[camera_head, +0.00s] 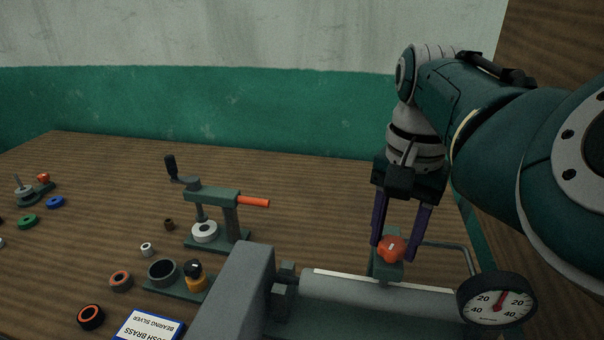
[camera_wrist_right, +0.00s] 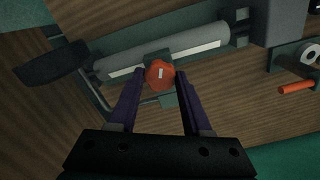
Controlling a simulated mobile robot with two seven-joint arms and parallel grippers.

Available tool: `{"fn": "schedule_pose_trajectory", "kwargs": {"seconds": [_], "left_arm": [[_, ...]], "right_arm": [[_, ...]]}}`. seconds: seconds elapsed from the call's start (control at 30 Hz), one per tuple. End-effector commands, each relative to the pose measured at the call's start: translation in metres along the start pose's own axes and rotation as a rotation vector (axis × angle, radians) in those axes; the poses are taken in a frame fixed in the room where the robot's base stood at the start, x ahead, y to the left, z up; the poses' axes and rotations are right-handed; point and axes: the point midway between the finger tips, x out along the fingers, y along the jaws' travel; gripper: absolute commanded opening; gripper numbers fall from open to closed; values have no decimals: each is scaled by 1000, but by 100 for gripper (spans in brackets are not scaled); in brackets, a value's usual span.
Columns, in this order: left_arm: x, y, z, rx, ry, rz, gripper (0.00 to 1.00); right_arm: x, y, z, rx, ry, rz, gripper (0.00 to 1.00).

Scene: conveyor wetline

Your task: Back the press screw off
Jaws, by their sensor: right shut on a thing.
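The small green press (camera_head: 231,222) stands left of centre in the head view. It has a black-handled crank (camera_head: 172,172) at its top left, an orange bar (camera_head: 253,202) to the right, and a pale ring (camera_head: 204,232) under its ram. My right gripper (camera_head: 395,251) points down, its purple fingers shut on an orange knob (camera_head: 391,243). The knob sits on a green block at the grey cylinder (camera_head: 365,291). The wrist view shows this knob (camera_wrist_right: 160,75) between the fingertips, with a pale mark on its face. My left gripper is in neither view.
A dial gauge (camera_head: 497,298) stands close right of the held knob, with a bent pipe behind. A grey block (camera_head: 235,291) rises at the cylinder's left end. Loose rings and a dark cup (camera_head: 162,271) lie left. The table behind the press is clear.

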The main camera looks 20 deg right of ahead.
Motion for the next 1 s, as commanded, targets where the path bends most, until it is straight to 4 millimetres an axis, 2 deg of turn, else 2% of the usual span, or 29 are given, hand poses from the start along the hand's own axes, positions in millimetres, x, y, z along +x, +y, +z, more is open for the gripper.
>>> {"fn": "schedule_pose_trajectory", "kwargs": {"seconds": [0.37,0.6,1.0], "left_arm": [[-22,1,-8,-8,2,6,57],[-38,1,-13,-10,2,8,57],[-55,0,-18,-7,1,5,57]], "right_arm": [[-4,1,0,-189,-1,5,0],[-4,2,0,-410,-2,5,0],[-2,1,-1,-791,-1,5,0]]}}
